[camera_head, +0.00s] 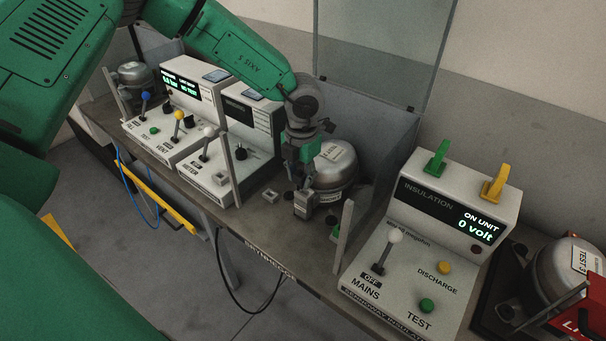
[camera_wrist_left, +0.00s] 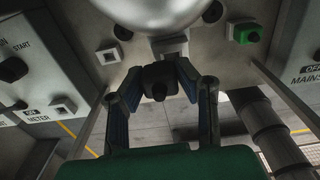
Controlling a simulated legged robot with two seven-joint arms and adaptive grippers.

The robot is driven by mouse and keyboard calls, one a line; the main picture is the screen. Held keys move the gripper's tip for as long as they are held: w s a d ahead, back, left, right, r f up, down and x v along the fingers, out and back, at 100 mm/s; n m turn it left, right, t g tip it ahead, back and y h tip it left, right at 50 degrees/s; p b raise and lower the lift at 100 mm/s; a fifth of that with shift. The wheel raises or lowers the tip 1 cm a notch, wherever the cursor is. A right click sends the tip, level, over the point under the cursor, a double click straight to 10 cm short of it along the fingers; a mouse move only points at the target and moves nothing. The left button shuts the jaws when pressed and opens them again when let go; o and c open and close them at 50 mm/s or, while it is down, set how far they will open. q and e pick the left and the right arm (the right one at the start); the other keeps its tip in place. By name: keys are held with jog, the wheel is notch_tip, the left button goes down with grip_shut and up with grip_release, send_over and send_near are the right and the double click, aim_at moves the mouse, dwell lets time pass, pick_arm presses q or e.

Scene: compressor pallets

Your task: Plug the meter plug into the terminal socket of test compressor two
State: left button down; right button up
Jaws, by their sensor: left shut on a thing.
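The silver test compressor (camera_head: 336,163) with a white label stands in the middle bay of the bench in the head view. Its rounded body (camera_wrist_left: 160,12) fills the top of the left wrist view. A pale terminal socket (camera_wrist_left: 172,47) sits just below the body there. My left gripper (camera_head: 306,199) is low at the compressor's front left side. In the left wrist view its two fingers are shut on the black meter plug (camera_wrist_left: 158,82). The plug is right by the socket; I cannot tell whether it touches or enters it. My right gripper is not in view.
The meter unit (camera_head: 207,175) with a white-knobbed lever stands left of the bay. The insulation unit (camera_head: 432,245) stands right, reading 0 volt. Upright posts (camera_head: 343,237) and a clear panel (camera_head: 385,50) border the bay. A black cable (camera_head: 232,298) hangs off the bench front.

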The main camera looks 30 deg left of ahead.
pick_arm(q)
jog(key=shift+d+r, duration=0.1)
jog(key=shift+d, duration=0.2)
jog(key=shift+d+r, duration=0.1)
jog(key=shift+d, duration=0.25)
jog(key=shift+d+r, duration=0.15)
jog(key=shift+d, duration=0.35)
jog(key=shift+a+p, duration=0.35)
jog(key=shift+a, duration=0.1)
jog(key=shift+a+f, duration=0.3)
jog(key=shift+a, duration=0.4)
jog(key=shift+d+r, duration=0.15)
jog(key=shift+d, duration=0.45)
jog(key=shift+d+r, duration=0.15)
jog(key=shift+d, duration=0.3)
jog(key=shift+a+f+p, duration=0.25)
jog(key=shift+a+p, duration=0.05)
jog(key=shift+a, duration=0.45)
jog(key=shift+d+r, duration=0.2)
jog(key=shift+d, duration=0.8)
jog(key=shift+a+f, duration=0.3)
jog(key=shift+a, duration=0.3)
jog(key=shift+d+f, duration=0.4)
jog(key=shift+d, duration=0.05)
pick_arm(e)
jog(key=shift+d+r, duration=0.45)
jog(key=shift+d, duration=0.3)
